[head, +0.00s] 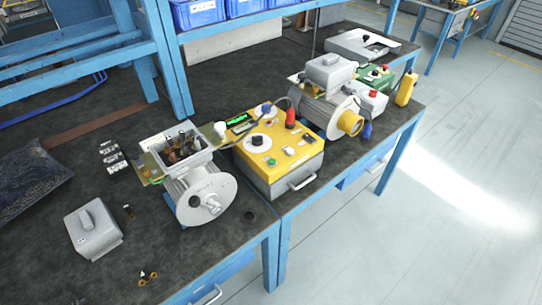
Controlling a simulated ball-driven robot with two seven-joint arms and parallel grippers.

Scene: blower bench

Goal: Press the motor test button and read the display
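A yellow test box (300,155) with a grey body stands at the middle of the bench. Its top carries a small dark display (238,121) with green characters too small to read, a green button (271,162), a black knob (257,140) on a white dial and a blue knob (266,110). I cannot tell from the labels which control is the motor test button. A red plug (291,118) stands on the box. A grey motor (208,197) with an open terminal box sits just left of it. Neither of my grippers shows.
A second grey motor (322,104) with a yellow shaft end stands right of the test box, near a green box (374,78). A grey cover (93,230) and small brass parts (148,278) lie at front left. A blue shelf frame (172,60) rises behind.

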